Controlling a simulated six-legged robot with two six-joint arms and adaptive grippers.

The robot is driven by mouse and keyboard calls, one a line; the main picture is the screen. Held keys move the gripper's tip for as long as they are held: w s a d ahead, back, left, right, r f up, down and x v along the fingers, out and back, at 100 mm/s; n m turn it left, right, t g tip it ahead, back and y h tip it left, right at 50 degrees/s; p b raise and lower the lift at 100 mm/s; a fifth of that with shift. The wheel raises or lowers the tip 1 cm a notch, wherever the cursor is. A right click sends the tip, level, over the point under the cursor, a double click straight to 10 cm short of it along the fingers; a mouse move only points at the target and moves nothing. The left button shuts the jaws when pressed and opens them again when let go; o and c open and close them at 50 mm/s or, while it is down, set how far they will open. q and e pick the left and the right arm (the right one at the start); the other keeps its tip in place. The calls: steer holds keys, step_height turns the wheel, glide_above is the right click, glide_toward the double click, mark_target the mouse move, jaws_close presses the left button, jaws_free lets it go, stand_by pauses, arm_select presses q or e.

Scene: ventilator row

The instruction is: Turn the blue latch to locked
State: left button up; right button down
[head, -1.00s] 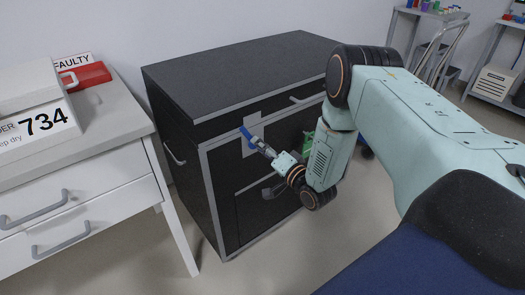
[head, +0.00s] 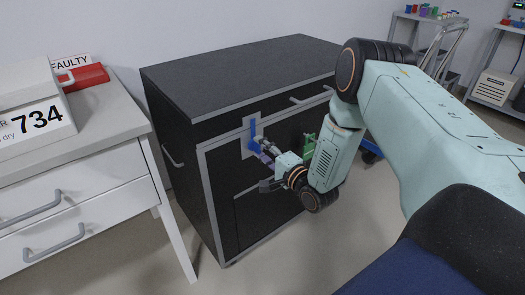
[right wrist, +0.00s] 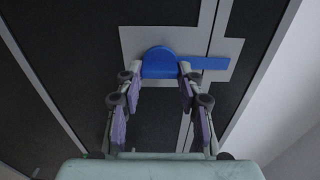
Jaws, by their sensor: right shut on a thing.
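The blue latch (head: 253,133) is on a light grey plate at the upper front of the black cabinet (head: 235,75). In the head view its bar stands nearly upright. In the right wrist view the blue latch shows a rounded hub (right wrist: 158,62) and a flat bar (right wrist: 205,63) reaching right over the plate. My right gripper (head: 261,150) is at the lower end of the latch, with its fingertips (right wrist: 158,74) on either side of the hub, shut on it. My left gripper is in neither view.
A white drawer unit (head: 80,165) with a red case (head: 88,77) and a box marked 734 (head: 35,120) stands at the left. A green part (head: 308,147) shows on the cabinet front, partly behind my right arm.

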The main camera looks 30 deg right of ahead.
stand_by(0.3)
steer(key=c, duration=0.8)
jaws_free()
steer(key=shift+c, duration=0.2)
steer(key=s, duration=1.2)
steer(key=shift+d, duration=0.45)
